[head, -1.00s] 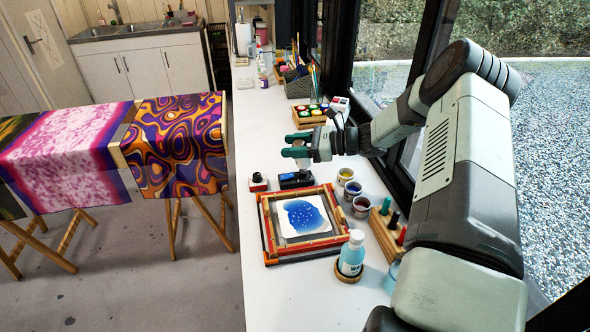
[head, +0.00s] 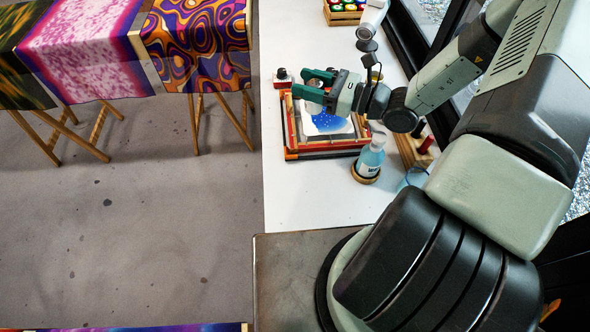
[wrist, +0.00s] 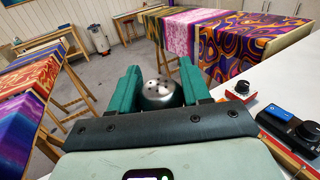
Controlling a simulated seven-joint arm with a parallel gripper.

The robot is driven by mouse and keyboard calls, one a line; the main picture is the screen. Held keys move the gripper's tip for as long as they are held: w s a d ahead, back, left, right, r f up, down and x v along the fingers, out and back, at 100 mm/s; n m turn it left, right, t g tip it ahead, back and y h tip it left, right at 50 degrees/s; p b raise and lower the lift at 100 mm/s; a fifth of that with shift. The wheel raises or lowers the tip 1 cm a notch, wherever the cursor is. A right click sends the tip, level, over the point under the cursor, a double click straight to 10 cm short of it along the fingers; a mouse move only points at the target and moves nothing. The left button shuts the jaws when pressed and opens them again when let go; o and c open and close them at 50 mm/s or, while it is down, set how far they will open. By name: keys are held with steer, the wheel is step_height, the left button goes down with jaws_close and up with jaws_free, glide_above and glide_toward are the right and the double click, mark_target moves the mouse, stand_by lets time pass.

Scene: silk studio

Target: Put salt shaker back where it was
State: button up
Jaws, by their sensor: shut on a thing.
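My gripper (head: 312,85) is above the back left of the wooden frame (head: 288,125) in the head view. In the wrist view its green fingers (wrist: 160,92) are closed around the salt shaker (wrist: 158,94), whose rounded metal top with dark holes shows between them. The shaker's lower part is hidden there, and I cannot make it out in the head view. The blue dyed cloth (head: 330,122) with pale dots lies inside the frame, partly behind my gripper.
A pale blue bottle (head: 371,155) stands in a wooden ring near the frame's front right corner. A small red box (head: 282,78) sits at the frame's back left. A black device with a blue top (wrist: 274,116) is at right in the wrist view. The front tabletop (head: 305,200) is clear.

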steer(key=s+a+f, duration=0.2)
steer(key=s+a, duration=0.3)
steer(key=s, duration=0.6)
steer(key=shift+s+a+f, duration=0.1)
steer(key=shift+f, duration=1.6)
steer(key=shift+s+a+f, duration=0.1)
steer(key=shift+s+f, duration=0.05)
steer(key=shift+f, duration=1.5)
steer(key=shift+s+a+f, duration=0.1)
steer(key=shift+f, duration=1.6)
steer(key=o, duration=1.2)
steer(key=shift+f, duration=0.1)
steer(key=shift+c, duration=0.2)
